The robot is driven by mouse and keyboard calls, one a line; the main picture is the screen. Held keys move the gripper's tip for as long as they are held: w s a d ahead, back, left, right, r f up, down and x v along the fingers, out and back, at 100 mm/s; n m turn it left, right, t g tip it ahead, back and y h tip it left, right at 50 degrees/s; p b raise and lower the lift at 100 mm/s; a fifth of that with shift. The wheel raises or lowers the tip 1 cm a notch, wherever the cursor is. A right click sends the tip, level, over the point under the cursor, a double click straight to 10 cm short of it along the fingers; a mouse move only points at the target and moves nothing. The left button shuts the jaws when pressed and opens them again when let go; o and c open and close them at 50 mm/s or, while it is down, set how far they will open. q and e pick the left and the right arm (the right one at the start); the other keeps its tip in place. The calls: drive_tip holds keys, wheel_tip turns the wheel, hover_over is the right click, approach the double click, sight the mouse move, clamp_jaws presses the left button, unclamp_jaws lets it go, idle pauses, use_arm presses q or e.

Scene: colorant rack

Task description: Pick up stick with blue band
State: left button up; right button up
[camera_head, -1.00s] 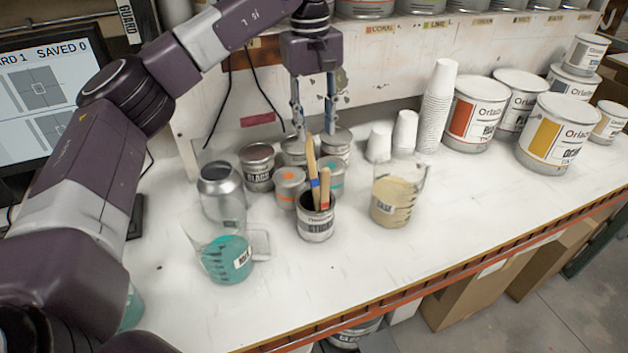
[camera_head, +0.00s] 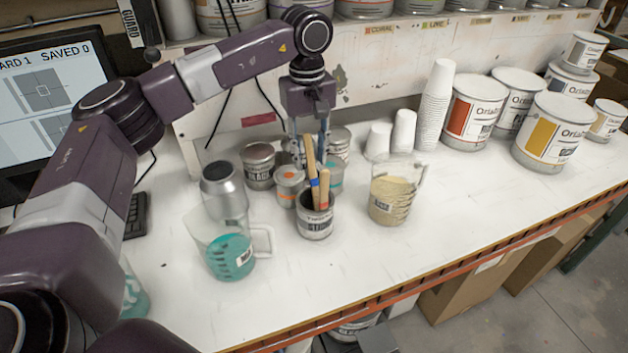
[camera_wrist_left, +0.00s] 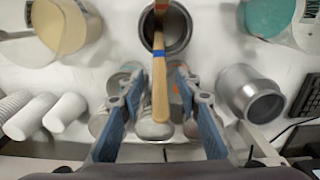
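The stick with the blue band (camera_head: 310,160) stands tilted in a small dark-mouthed can (camera_head: 316,224), together with a stick with a red band (camera_head: 325,188). My left gripper (camera_head: 309,152) points down, just behind and around the upper part of the blue-banded stick. In the left wrist view, the blue-banded stick (camera_wrist_left: 160,92) runs between the two spread fingers of the left gripper (camera_wrist_left: 163,90), with a gap on each side. The left gripper is open and holds nothing. My right gripper is in neither view.
Several small paint cans (camera_head: 258,168) stand close behind the sticks. A clear jug with teal liquid (camera_head: 229,258) and a silver can (camera_head: 222,186) are left; a beige-filled jug (camera_head: 388,203) is right. The white table's front (camera_head: 340,275) is clear.

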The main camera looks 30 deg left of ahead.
use_arm(q)
clamp_jaws()
drive_tip(key=shift+r, duration=0.15)
